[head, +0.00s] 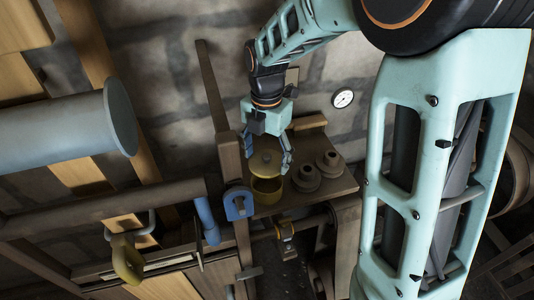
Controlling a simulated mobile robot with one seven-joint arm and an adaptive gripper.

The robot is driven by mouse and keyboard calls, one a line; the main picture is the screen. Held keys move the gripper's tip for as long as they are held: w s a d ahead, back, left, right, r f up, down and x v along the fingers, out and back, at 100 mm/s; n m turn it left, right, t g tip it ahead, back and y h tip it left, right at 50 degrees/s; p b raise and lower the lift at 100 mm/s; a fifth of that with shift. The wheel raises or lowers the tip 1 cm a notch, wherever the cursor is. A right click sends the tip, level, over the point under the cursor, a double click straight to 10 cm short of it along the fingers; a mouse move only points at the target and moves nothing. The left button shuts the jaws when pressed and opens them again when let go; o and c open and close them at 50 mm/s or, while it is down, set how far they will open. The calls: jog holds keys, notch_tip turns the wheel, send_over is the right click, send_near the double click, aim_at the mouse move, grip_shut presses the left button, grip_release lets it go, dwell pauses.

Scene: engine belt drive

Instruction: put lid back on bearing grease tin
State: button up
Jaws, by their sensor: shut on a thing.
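My gripper (267,157) points down over a small wooden shelf in the middle of the head view. It is shut on the round, dull yellow lid (263,168), with one finger at each side. The bearing grease tin (267,195) is the dark yellow round tin just below the lid in the picture. Its top is open and the hollow inside shows. The lid appears above and behind the tin's mouth, apart from its rim. The exact height of the gap is hard to tell.
The shelf (325,190) also holds two brown stepped round parts, one (306,178) close right of the tin and another (330,163) beyond it. A wooden post (231,165) and a blue shackle-like part (238,203) stand close left. A round gauge (343,98) is on the stone wall.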

jog(key=shift+f+b, duration=2)
jog(key=shift+f, duration=1.05)
jog(key=shift+f, duration=0.15)
dwell(0.5)
jog(key=o, duration=1)
jog(key=shift+o, duration=0.2)
